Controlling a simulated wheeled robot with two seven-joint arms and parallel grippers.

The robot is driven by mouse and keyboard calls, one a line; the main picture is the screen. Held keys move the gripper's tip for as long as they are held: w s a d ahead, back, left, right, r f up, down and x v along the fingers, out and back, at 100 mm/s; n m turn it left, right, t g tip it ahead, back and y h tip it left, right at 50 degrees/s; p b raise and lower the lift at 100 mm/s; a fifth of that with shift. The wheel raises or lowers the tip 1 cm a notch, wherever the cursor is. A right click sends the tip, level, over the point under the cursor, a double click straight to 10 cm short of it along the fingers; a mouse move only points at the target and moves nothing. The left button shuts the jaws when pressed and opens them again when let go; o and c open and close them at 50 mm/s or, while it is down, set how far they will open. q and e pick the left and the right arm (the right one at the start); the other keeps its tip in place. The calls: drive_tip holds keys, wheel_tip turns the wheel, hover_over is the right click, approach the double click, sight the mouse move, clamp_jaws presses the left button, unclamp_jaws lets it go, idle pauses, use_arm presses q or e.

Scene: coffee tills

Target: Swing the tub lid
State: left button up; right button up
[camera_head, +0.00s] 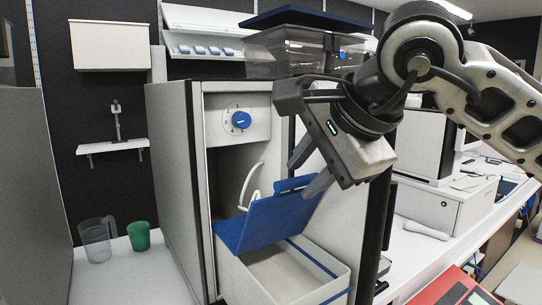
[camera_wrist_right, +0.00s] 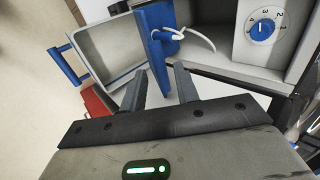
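The white tub (camera_head: 262,283) sits low at the front of the grey-white cabinet. Its blue lid (camera_head: 268,217) is tilted up and hinged part-way open, with the tub's inside showing. My right gripper (camera_head: 300,181) is at the lid's raised upper edge. Its two fingers are apart, one on each side of the edge; I cannot tell whether they touch it. In the right wrist view the lid (camera_wrist_right: 155,35) stands edge-on between the open fingertips (camera_wrist_right: 160,72), beside the open tub (camera_wrist_right: 108,45). My left gripper is not in view.
A blue dial (camera_head: 241,119) is on the cabinet above the tub. A white curved handle (camera_head: 251,186) is behind the lid. A clear jug (camera_head: 97,239) and green cup (camera_head: 139,235) stand at left. A red device (camera_head: 455,288) is at lower right.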

drive_tip(key=shift+x, duration=0.75)
drive_tip(key=shift+w+a+f, duration=0.1)
clamp_jaws()
drive_tip(key=shift+w+a+r, duration=0.15)
drive_tip(key=shift+w+r, duration=0.1)
drive_tip(key=shift+r, duration=0.05)
drive_tip(key=shift+w+a+r+p, duration=0.25)
drive_tip(key=shift+w+a+p, duration=0.15)
drive_tip(key=shift+w+p, duration=0.1)
drive_tip(key=shift+w+a+r+p, duration=0.25)
drive_tip(key=shift+w+a+p, duration=0.1)
drive_tip(key=shift+w+p, duration=0.15)
drive_tip(key=shift+w+a, duration=0.15)
drive_tip(key=shift+w, duration=0.1)
drive_tip(key=shift+w+a+r+p, duration=0.15)
drive_tip(key=shift+w+a+p, duration=0.15)
drive_tip(key=shift+p, duration=0.15)
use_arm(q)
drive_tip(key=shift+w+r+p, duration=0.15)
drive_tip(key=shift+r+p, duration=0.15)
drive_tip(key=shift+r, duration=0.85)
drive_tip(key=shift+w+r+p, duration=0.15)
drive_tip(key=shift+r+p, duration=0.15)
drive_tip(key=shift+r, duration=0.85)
use_arm(e)
drive_tip(key=shift+w+a, duration=0.8)
drive_tip(key=shift+w, duration=0.35)
